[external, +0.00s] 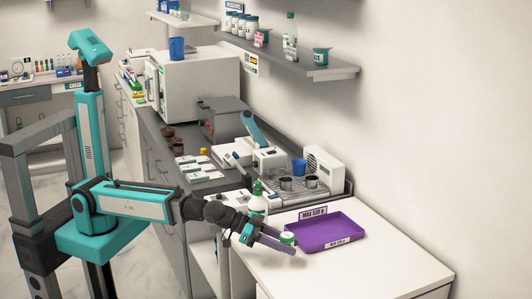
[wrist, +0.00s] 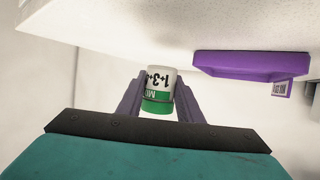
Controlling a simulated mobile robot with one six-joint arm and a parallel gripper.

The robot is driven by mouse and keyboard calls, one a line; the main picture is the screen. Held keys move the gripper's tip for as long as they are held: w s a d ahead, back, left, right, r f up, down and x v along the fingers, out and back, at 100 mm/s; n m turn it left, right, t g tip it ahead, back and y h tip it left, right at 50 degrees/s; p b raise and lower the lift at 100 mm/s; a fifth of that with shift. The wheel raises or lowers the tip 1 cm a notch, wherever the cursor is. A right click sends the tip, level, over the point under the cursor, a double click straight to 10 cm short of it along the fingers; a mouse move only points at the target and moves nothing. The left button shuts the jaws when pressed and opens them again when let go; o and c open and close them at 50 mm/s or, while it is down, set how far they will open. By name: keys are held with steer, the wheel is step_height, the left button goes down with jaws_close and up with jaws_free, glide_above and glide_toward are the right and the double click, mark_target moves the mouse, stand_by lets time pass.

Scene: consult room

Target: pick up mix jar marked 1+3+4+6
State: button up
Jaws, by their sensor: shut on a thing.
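The mix jar (wrist: 159,90) is white and green. Its label shows upside down in the wrist view and reads 1+3 and more, with the end curving out of sight. My gripper (wrist: 160,97) is shut on the jar, with a purple-grey finger on each side of it. In the external view the jar (external: 287,238) shows as a small green and white shape at the tips of my gripper (external: 286,243). It is over the white counter near the purple tray. I cannot tell whether the jar touches the counter.
The purple tray (external: 347,232) lies on the white counter (external: 395,275), with a MAX 520 g sign (external: 313,214) behind it. A green-capped bottle (external: 258,199) stands close behind my gripper. The counter front right of the tray is clear.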

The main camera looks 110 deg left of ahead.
steer(key=shift+s+f+b, duration=0.15)
steer(key=shift+s+b, duration=0.25)
steer(key=shift+b, duration=2.15)
steer(key=s+b, duration=0.1)
steer(key=b, duration=0.3)
steer(key=shift+d, duration=0.1)
steer(key=shift+s+b, duration=0.3)
steer(key=shift+b, duration=0.6)
steer(key=shift+a+b+v, duration=0.1)
steer(key=shift+b+v, duration=0.4)
steer(key=shift+v, duration=0.15)
steer(key=shift+a+b+v, duration=0.15)
steer(key=shift+b+v, duration=0.3)
steer(key=shift+v, duration=0.25)
